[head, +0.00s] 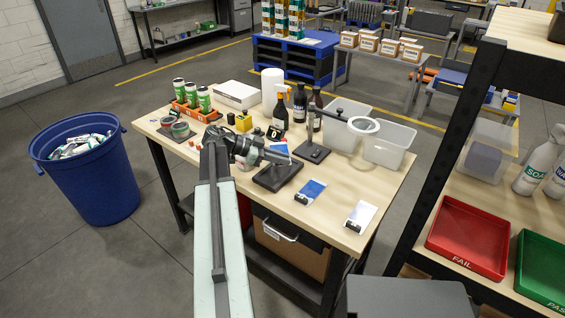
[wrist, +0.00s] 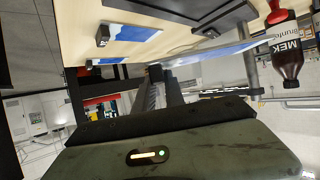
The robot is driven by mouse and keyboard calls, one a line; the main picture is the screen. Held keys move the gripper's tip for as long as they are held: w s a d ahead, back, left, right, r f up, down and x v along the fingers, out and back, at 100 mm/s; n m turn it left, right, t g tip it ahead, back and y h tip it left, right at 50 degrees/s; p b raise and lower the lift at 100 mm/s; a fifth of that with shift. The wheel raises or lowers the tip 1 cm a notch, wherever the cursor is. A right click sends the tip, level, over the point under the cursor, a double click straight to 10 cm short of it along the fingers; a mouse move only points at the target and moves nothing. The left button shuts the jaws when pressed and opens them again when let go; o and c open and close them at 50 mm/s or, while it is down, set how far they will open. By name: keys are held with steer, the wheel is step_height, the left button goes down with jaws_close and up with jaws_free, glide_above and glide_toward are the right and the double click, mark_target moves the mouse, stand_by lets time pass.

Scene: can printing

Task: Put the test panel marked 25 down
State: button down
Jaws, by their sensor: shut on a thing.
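My gripper (head: 282,158) is over the middle of the workbench, shut on a thin white and blue panel (head: 279,150). In the wrist view the held panel (wrist: 215,54) shows almost edge-on, tilted, beyond the jaws (wrist: 158,75). Its number cannot be read, so I cannot tell whether it is 25. A dark flat stand (head: 278,177) is just below my gripper, apart from the panel as far as I can see. Two other panels lie on the bench to the right: a mostly blue one (head: 311,191) and a mostly white one (head: 361,214).
A magnifier lamp (head: 313,152), brown bottles (head: 281,113) and clear bins (head: 389,146) stand behind. An orange can rack (head: 191,104) is at the left. Bare bench top (head: 335,178) lies around the loose panels. A shelf holds a red FAIL tray (head: 467,238) and a green PASS tray (head: 543,270).

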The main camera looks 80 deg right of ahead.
mark_target(280, 180)
steer(key=shift+w+f+b, duration=0.15)
steer(key=shift+f+b, duration=1.55)
steer(key=shift+f, duration=0.05)
steer(key=shift+w+f+b, duration=0.15)
steer(key=shift+f+b, duration=1.5)
steer(key=shift+f, duration=0.05)
steer(key=shift+f+b, duration=0.4)
steer(key=c, duration=1.3)
jaws_free()
steer(key=shift+c, duration=0.2)
